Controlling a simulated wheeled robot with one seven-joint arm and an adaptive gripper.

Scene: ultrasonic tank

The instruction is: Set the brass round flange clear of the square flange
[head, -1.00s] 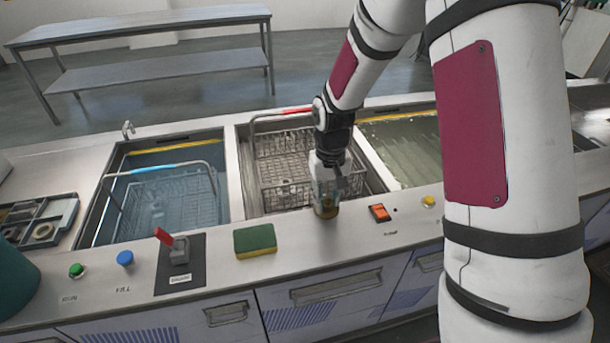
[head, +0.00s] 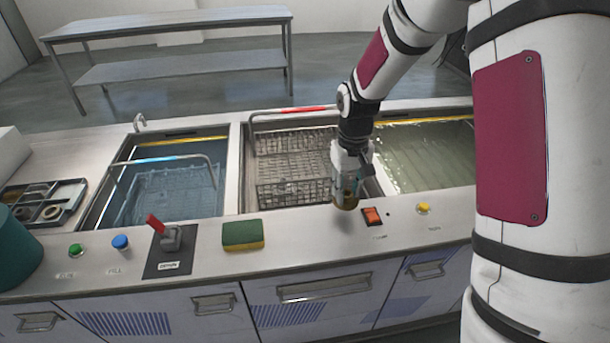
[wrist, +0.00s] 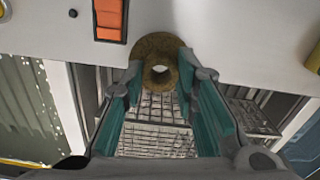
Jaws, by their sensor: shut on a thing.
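My gripper (head: 345,188) is shut on the brass round flange (head: 345,201), just above the counter strip in front of the middle tank. In the wrist view the flange (wrist: 157,47) is a speckled brass ring with a central hole, pinched between the teal fingertips of my gripper (wrist: 158,72). A dark patch on the counter below suggests the flange hangs a little above it. I cannot make out the square flange in either view.
An orange switch (head: 372,216) lies close right of the flange. A sponge (head: 243,235) and red lever (head: 156,224) are left. The middle tank holds a wire basket (head: 290,178). A divided tray (head: 83,187) with ring-like parts sits far left.

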